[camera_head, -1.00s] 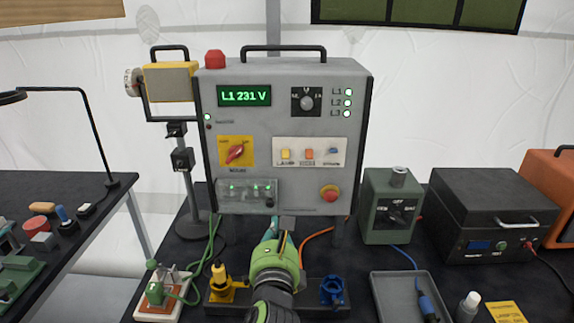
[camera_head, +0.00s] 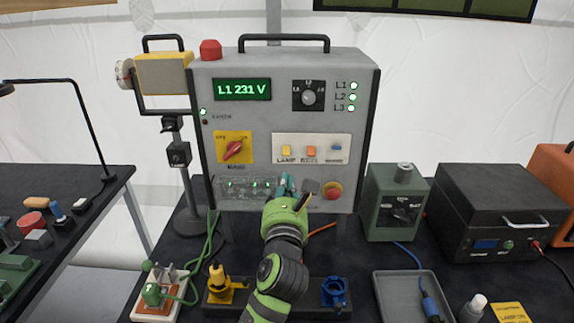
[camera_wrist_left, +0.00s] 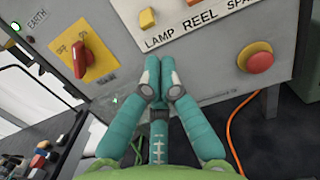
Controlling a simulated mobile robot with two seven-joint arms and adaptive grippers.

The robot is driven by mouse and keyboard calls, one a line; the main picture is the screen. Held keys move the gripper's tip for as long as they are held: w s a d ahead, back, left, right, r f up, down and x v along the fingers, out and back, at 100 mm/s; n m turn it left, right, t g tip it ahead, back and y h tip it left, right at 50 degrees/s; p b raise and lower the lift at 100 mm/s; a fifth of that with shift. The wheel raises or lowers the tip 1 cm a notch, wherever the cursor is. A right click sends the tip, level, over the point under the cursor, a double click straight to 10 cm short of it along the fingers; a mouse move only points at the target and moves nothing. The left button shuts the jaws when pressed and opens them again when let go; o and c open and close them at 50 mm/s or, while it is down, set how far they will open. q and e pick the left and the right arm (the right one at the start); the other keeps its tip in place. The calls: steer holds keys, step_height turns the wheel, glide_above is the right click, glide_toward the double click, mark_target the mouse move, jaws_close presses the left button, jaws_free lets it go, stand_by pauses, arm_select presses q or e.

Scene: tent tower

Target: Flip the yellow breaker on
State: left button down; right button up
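The yellow breaker (camera_head: 286,150) is the left one of three small switches on a white strip (camera_head: 342,143) on the grey cabinet's front. It is labelled LAMP, and it also shows at the top of the left wrist view (camera_wrist_left: 147,18). An orange REEL switch (camera_head: 310,151) sits right beside it. My left gripper (camera_head: 289,187) is in front of the panel, below the white strip and apart from the breaker. In the left wrist view its teal fingertips (camera_wrist_left: 160,64) are together with nothing between them. The gripper partly hides the clear-covered window. My right gripper is not in view.
A red emergency button (camera_head: 333,190) is close to the gripper's right. A red rotary knob (camera_head: 233,150) on a yellow plate is to the upper left. Yellow (camera_head: 220,284) and blue (camera_head: 333,291) sockets stand below on the table, with a grey tray (camera_head: 408,292) to the right.

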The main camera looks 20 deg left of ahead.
mark_target(288, 158)
arm_select(q)
steer(key=x, duration=0.5)
steer(key=shift+w+p, duration=0.15)
steer(key=shift+p, duration=0.25)
steer(key=shift+w+a, duration=0.1)
steer(key=shift+w, duration=0.15)
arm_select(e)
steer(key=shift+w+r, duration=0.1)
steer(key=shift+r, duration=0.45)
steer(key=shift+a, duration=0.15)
arm_select(q)
steer(key=shift+w, duration=0.15)
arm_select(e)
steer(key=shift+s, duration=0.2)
